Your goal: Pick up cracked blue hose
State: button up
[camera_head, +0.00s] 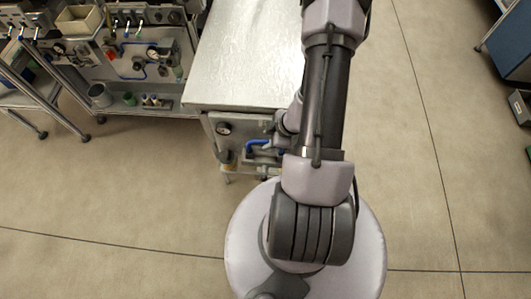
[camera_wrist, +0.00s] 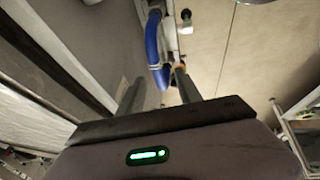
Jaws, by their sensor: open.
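A blue hose (camera_head: 264,146) is on the front of a panel under the metal-topped bench, partly hidden by my arm. In the wrist view the blue hose (camera_wrist: 153,42) runs down the picture, and its lower bend lies between my fingers. No crack can be made out on it. My gripper (camera_wrist: 158,76) is open, with one finger on each side of the hose in the picture. I see no contact, and I cannot tell how deep the hose sits between the fingers. In the head view my gripper is mostly hidden by my arm.
The bench (camera_head: 245,55) has a bare, shiny metal top. A gauge (camera_head: 223,128) is on its front panel, left of the hose. At the left is a workstation with fittings and a beige bin (camera_head: 80,20). A blue cabinet (camera_head: 510,45) stands at the right. The floor between is clear.

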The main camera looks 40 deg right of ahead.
aim_at(265, 140)
jog(key=b+x, duration=0.2)
jog(key=x, duration=0.3)
jog(key=shift+b, duration=0.3)
jog(key=shift+r, duration=0.25)
jog(key=shift+w, duration=0.1)
grip_shut()
dwell(0.5)
